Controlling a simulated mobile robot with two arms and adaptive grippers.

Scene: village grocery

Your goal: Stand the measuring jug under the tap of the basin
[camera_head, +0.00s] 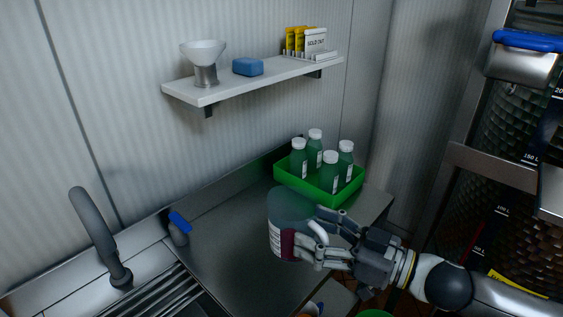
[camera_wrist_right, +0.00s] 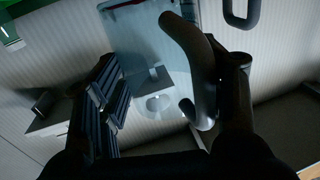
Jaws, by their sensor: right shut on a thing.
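The measuring jug (camera_head: 290,207) is see-through blue-grey with a pale handle and white and dark red markings on its side. My right gripper (camera_head: 318,247) is shut on its handle and holds it roughly upright over the steel counter in the head view. In the right wrist view the handle (camera_wrist_right: 197,65) lies between the fingers, with the clear jug body (camera_wrist_right: 145,40) beyond. The grey curved tap (camera_head: 95,235) stands at the left, well apart from the jug. The basin (camera_head: 168,294) shows only partly, with dark slats, at the bottom left. My left gripper is not in view.
A blue-topped lever (camera_head: 180,224) stands between tap and counter. A green tray (camera_head: 321,195) with several green bottles sits behind the jug. A wall shelf (camera_head: 225,90) holds a scale-like funnel (camera_head: 205,60), a blue block (camera_head: 248,67) and packets. The steel counter (camera_head: 225,245) left of the jug is clear.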

